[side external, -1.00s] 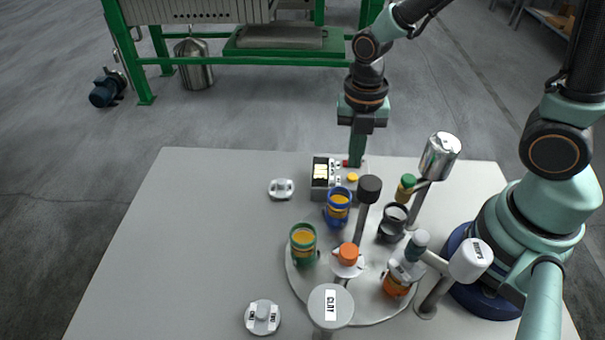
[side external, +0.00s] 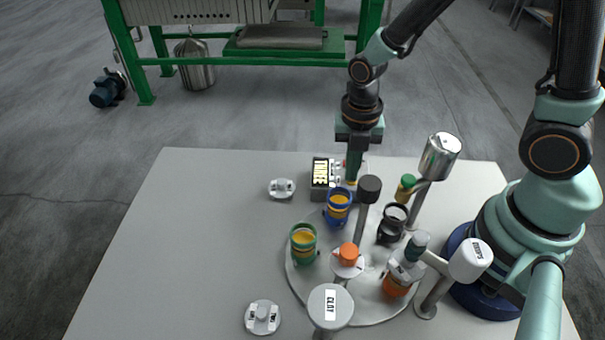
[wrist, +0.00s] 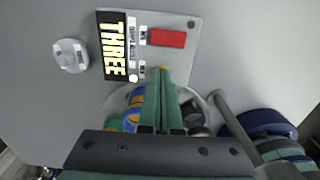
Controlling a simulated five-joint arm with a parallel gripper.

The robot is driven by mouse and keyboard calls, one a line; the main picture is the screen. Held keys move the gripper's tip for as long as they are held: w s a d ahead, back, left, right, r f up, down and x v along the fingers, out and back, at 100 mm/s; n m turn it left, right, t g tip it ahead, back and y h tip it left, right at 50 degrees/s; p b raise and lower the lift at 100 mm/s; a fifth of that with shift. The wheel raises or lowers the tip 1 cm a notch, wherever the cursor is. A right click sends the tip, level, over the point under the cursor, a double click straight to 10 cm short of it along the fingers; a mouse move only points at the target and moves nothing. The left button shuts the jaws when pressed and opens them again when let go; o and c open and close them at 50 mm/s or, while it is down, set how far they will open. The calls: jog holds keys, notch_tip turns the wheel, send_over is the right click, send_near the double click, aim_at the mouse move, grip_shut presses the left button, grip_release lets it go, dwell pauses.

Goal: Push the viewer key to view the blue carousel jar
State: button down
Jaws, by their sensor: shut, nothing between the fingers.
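The viewer panel stands at the back of the table, with a lit display (wrist: 115,47) reading THREE. A red key (wrist: 166,38) shows on the panel in the wrist view. A sliver of a yellow key (wrist: 163,68) shows at my fingertips; the rest is hidden. My gripper (side external: 352,181) is shut and empty, its tips down at the yellow key; whether they press it I cannot tell. The blue jar (side external: 338,209), with orange contents, stands upright on the round carousel (side external: 297,278), just in front of the panel.
A green jar (side external: 303,245), a black jar (side external: 391,228) and an orange jar (side external: 397,286) share the carousel. Posts with canisters, including one marked CLAY (side external: 330,306), rise around it. A white knob (side external: 282,188) sits left of the panel. The table's left side is clear.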

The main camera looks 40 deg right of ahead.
jog(key=shift+s+f, duration=0.25)
jog(key=shift+f, duration=0.25)
notch_tip(320, 180, up, 14)
jog(key=shift+w+r, duration=0.25)
dwell(0.7)
jog(key=d+r+m+t, duration=0.2)
jog(key=r+m, duration=0.1)
jog(key=m, duration=1)
jog(key=s+d+r+m+t, duration=0.1)
jog(key=d+r+m+t, duration=0.2)
jog(key=m, duration=1.1)
jog(key=shift+d+r+t, duration=0.2)
jog(key=shift+t, duration=0.1)
